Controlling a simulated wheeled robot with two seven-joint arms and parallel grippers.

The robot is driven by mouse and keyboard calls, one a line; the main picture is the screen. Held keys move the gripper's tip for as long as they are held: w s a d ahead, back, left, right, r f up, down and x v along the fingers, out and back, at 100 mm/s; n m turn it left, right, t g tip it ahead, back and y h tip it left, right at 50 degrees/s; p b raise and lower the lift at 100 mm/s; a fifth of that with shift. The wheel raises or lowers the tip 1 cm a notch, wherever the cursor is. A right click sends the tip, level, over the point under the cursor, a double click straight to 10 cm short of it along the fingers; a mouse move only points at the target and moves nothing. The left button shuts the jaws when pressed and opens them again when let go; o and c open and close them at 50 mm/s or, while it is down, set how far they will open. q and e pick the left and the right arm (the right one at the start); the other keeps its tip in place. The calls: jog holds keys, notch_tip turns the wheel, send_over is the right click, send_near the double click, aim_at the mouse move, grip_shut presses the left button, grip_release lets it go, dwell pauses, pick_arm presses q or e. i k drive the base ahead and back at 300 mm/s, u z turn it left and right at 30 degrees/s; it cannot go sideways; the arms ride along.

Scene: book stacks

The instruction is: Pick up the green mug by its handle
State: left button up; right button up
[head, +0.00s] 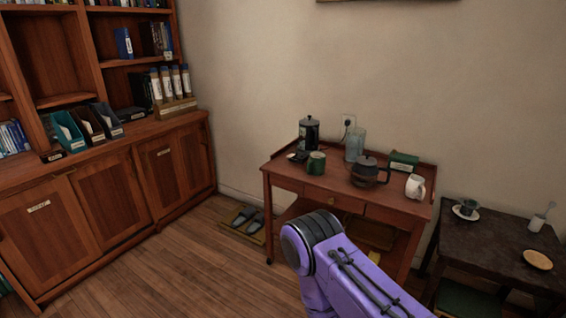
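The green mug (316,163) stands upright on the wooden side table (286,183), near the front left of its top. Its handle is too small to make out clearly. A purple link of my arm comes in from the lower right, in front of the table, with its rounded end below the mug. Neither my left gripper nor my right gripper is in view.
Around the mug stand a dark French press (309,131), a pale translucent pitcher (355,145), a dark teapot (369,172), a white jug (415,187) and a green box (404,161). A dark table (500,238) is at right. Slippers (244,217) lie on the floor.

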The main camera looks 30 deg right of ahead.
aim_at(316, 165)
jog(key=u, duration=0.25)
jog(key=i, duration=2.75)
jog(key=z, duration=1.7)
jog(key=i, duration=0.95)
jog(key=z, duration=0.85)
